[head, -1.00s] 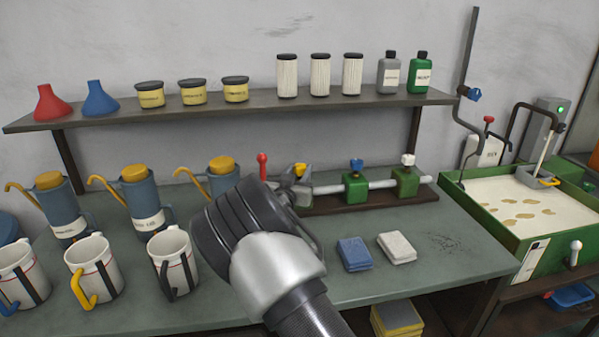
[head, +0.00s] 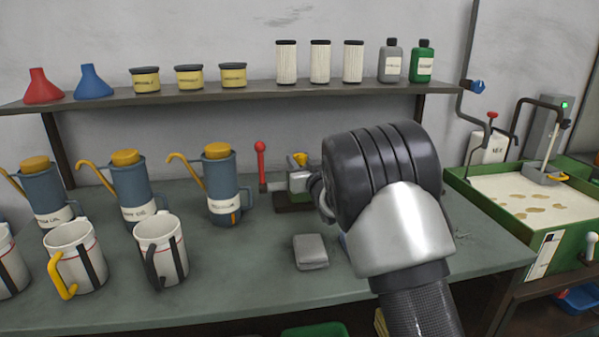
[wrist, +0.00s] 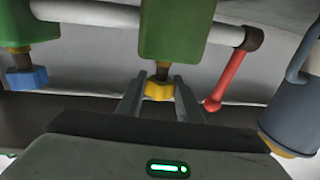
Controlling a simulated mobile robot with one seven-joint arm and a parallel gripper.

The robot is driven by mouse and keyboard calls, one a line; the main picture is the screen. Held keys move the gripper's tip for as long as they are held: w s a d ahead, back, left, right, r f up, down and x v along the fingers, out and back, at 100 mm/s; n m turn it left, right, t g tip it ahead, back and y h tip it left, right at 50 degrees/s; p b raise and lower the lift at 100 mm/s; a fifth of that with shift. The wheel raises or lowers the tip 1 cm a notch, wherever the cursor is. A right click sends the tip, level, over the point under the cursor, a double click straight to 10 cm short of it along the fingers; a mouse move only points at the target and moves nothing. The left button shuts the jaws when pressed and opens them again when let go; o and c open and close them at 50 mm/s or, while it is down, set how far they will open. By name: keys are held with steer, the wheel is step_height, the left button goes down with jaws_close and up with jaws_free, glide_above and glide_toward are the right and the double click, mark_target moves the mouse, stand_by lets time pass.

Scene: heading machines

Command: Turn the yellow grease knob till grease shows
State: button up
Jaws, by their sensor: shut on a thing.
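The yellow grease knob (wrist: 158,91) sits on a short stem from a green block (wrist: 177,30) on a pale pipe in the wrist view. My gripper (wrist: 158,85) has a finger on each side of the knob and is shut on it. In the head view the yellow knob (head: 299,159) shows just left of my arm. My wrist hides most of the pipe and blocks there, and the fingers are largely hidden.
A red lever (head: 260,160) stands close to the knob. A blue-grey oil can (head: 222,190) is to its left, with mugs in front. A grey pad (head: 311,252) lies on the bench (head: 240,275). A shelf (head: 300,92) runs above.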

steer(key=n+y, duration=0.1)
steer(key=g+y+p, duration=0.1)
steer(key=n+g+y+p, duration=0.1)
steer(key=shift+w+d+r+n+y, duration=0.15)
steer(key=shift+d+r+n+y, duration=0.1)
steer(key=shift+d+n+y, duration=0.1)
steer(key=n+g+y+p, duration=0.3)
steer(key=g+y+p, duration=0.1)
steer(key=shift+a+f+n, duration=0.1)
steer(key=shift+a+n, duration=0.05)
steer(key=shift+n, duration=0.1)
steer(key=o, duration=1.1)
steer(key=shift+f, duration=0.1)
steer(key=p+v, duration=0.1)
steer(key=v, duration=1.6)
steer(key=shift+d, duration=0.2)
